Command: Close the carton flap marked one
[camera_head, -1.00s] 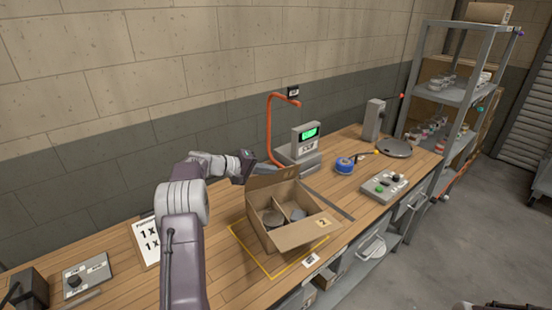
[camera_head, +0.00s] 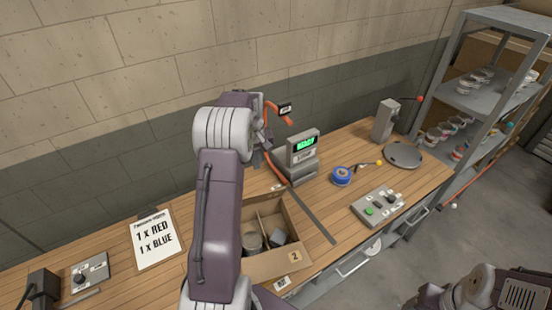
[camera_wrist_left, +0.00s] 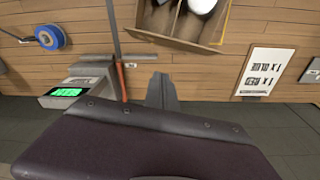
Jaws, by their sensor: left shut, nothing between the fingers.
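I cannot make out the mark one; the carton's left and back parts are partly hidden by my left arm in the head view. In the left wrist view, the carton (camera_wrist_left: 180,42) is at the top, with a narrow brown strip along its wall side. My left gripper (camera_head: 262,152) is shut and empty, above the bench behind the carton; its fingers (camera_wrist_left: 162,90) are apart from the carton. My right gripper is not in view.
A blue tape roll (camera_head: 341,177), a button box (camera_head: 377,206) and an order sheet (camera_head: 155,240) lie on the bench. A shelf (camera_head: 490,100) stands at right.

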